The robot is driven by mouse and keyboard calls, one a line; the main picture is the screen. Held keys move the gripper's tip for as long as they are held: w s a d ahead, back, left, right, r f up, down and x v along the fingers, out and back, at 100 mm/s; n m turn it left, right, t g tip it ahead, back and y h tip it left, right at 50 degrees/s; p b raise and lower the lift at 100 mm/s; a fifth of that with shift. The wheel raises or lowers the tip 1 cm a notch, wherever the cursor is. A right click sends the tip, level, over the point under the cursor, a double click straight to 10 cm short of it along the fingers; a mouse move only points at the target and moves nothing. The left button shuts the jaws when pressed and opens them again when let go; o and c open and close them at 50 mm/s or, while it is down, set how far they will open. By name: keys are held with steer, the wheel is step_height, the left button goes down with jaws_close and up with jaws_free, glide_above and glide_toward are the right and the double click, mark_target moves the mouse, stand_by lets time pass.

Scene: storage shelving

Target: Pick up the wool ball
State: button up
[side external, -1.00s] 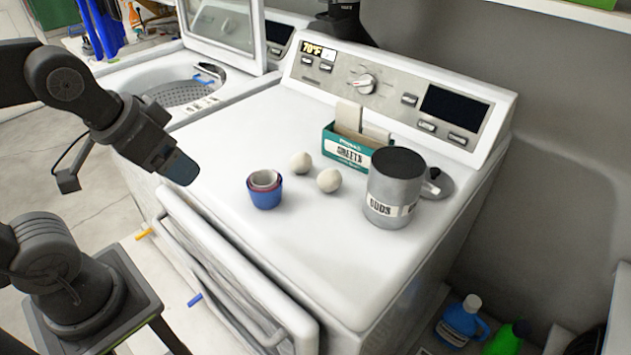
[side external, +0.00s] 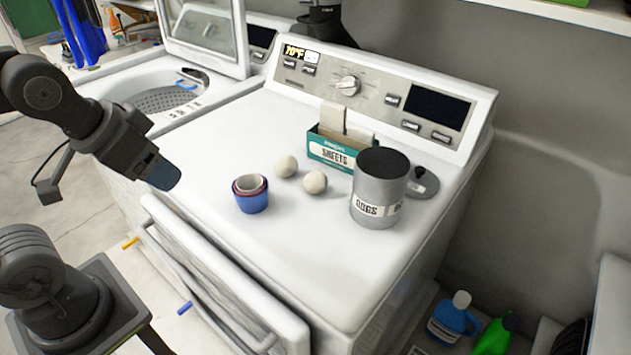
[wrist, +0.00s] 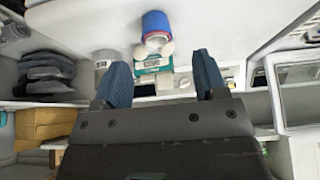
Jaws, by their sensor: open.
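Two off-white wool balls sit close together on the white dryer top (side external: 290,260) in the side view. One wool ball (side external: 286,166) is farther left, and the other wool ball (side external: 315,182) is nearer the grey canister. In the wrist view, small pale parts of the balls (wrist: 141,52) show beside the blue cup. My gripper (side external: 162,172) is left of the dryer top, well apart from the balls and above the dryer's front edge. In the wrist view its two blue fingers (wrist: 160,82) are spread wide with nothing between them.
A stack of blue, red and white cups (side external: 251,194) stands between my gripper and the balls. Behind the balls is a green dryer-sheet box (side external: 330,150); a grey canister (side external: 378,190) stands to the right with a lid (side external: 424,183) beside it. The dryer's front top is clear.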

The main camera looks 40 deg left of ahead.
steer(key=n+h, duration=0.2)
steer(key=n, duration=1.1)
glide_above(311, 175)
steer(key=s+a, duration=0.2)
steer(key=s, duration=0.4)
steer(key=shift+n+g, duration=0.4)
steer(key=x, duration=0.9)
steer(key=shift+w+d, duration=0.15)
steer(key=shift+a+x, duration=0.15)
steer(key=shift+x, duration=1.3)
steer(key=shift+a+x, duration=0.15)
steer(key=shift+x, duration=1.3)
steer(key=shift+c, duration=0.3)
steer(key=c, duration=0.6)
steer(key=shift+c, duration=0.2)
